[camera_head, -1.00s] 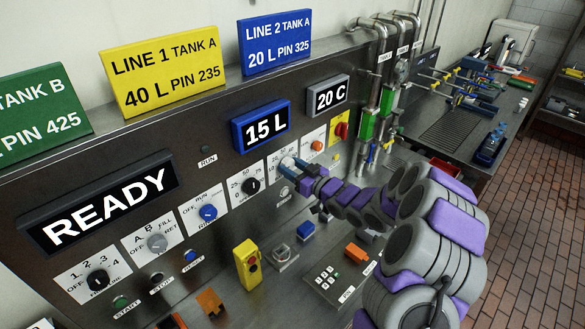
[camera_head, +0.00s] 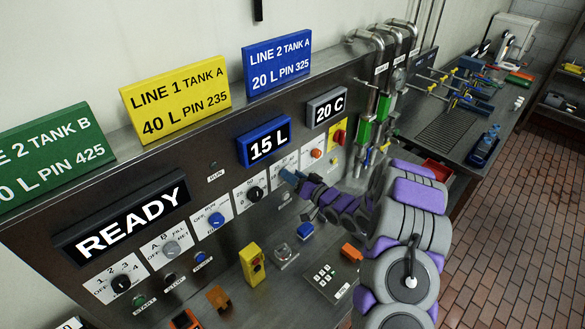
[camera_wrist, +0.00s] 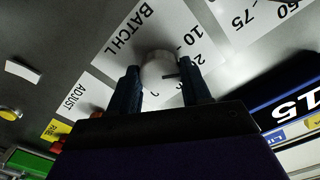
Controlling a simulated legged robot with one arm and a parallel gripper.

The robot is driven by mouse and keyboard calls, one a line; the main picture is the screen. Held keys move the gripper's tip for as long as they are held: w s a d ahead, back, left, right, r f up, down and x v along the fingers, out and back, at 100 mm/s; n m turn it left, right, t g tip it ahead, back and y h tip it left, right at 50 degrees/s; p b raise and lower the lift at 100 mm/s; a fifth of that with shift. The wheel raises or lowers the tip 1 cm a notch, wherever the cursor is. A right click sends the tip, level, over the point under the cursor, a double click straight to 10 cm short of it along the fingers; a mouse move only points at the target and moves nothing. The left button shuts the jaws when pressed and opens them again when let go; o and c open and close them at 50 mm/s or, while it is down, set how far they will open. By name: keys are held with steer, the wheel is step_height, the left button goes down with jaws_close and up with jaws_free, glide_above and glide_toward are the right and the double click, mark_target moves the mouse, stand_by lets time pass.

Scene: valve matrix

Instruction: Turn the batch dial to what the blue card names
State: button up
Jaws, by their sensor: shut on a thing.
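The blue card (camera_head: 279,68) stands on top of the panel and reads LINE 2 TANK A, 20 L, PIN 325. The blue-framed display (camera_head: 265,146) reads 15 L. My gripper (camera_wrist: 161,83) is shut on this knob, one dark finger on each side. In the head view my gripper (camera_head: 289,176) covers the knob.
A yellow card (camera_head: 176,98) and a green card (camera_head: 50,148) stand left of the blue one. The READY display (camera_head: 132,215) is at left. A black dial (camera_head: 256,192) sits just left of my gripper.

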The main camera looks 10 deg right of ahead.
steer(key=shift+m+p, duration=0.9)
steer(key=shift+m, duration=0.2)
steer(key=o, duration=1.1)
steer(key=shift+d, duration=0.15)
steer(key=shift+c, duration=0.2)
steer(key=shift+d, duration=0.1)
steer(key=b+v, duration=0.1)
steer(key=v, duration=1.6)
steer(key=shift+s+d+f, duration=0.1)
steer(key=shift+s+f, duration=0.05)
